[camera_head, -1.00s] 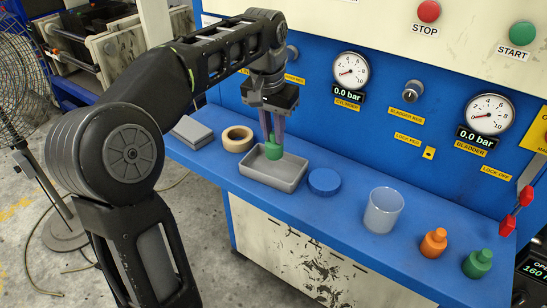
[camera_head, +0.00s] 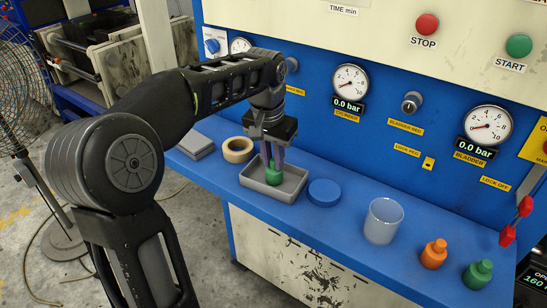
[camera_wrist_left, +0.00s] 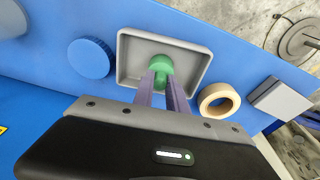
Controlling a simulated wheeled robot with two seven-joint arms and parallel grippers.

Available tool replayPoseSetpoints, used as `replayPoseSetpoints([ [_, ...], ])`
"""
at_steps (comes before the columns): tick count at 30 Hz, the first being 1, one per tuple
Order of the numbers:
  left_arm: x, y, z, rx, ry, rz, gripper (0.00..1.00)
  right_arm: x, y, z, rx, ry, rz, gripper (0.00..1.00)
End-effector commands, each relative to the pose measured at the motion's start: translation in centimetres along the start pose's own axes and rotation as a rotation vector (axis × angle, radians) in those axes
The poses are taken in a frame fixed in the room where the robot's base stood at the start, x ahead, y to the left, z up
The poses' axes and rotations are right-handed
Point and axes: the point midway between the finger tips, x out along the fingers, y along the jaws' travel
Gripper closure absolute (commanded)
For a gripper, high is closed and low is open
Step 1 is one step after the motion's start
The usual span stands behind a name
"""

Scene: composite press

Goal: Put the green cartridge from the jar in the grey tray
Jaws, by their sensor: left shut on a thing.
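My left gripper (camera_head: 273,163) is shut on the green cartridge (camera_head: 273,176). It holds the cartridge upright inside the grey tray (camera_head: 255,186), low and within the tray's walls. I cannot tell whether the cartridge touches the tray floor. In the left wrist view the two fingers close on the cartridge's neck (camera_wrist_left: 161,66), and the tray (camera_wrist_left: 127,60) surrounds it. The clear jar (camera_head: 383,220) stands upright and looks empty on the blue bench, its blue lid (camera_head: 324,192) lying beside the tray. My right gripper is not in view.
An orange cartridge (camera_head: 433,253) and another green one (camera_head: 478,273) stand right of the jar. A tape roll (camera_head: 237,150) and a grey box (camera_head: 196,145) lie left of the tray. The blue press panel with gauges rises behind the bench (camera_head: 345,245).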

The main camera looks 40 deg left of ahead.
Motion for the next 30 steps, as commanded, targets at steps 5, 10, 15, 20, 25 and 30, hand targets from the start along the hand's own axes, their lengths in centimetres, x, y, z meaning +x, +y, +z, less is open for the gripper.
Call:
replayPoseSetpoints([
  [5,0.3,0.0,0.1,0.0,0.0,0.0,0.8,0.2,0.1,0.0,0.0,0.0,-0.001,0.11],
  [10,0.3,0.0,0.1,0.001,0.0,0.0,0.66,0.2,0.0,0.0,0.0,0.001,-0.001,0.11],
  [15,0.3,0.0,0.0,0.001,0.0,0.0,0.61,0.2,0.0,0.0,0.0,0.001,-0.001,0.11],
  [20,0.2,0.0,0.0,0.001,0.0,0.0,0.61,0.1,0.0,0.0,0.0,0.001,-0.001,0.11],
  [25,-0.7,0.0,-0.1,0.001,0.001,0.0,0.61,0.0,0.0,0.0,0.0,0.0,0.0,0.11],
  [30,-3.4,0.1,-0.1,0.002,0.004,0.0,0.61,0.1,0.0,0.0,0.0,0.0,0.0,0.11],
])
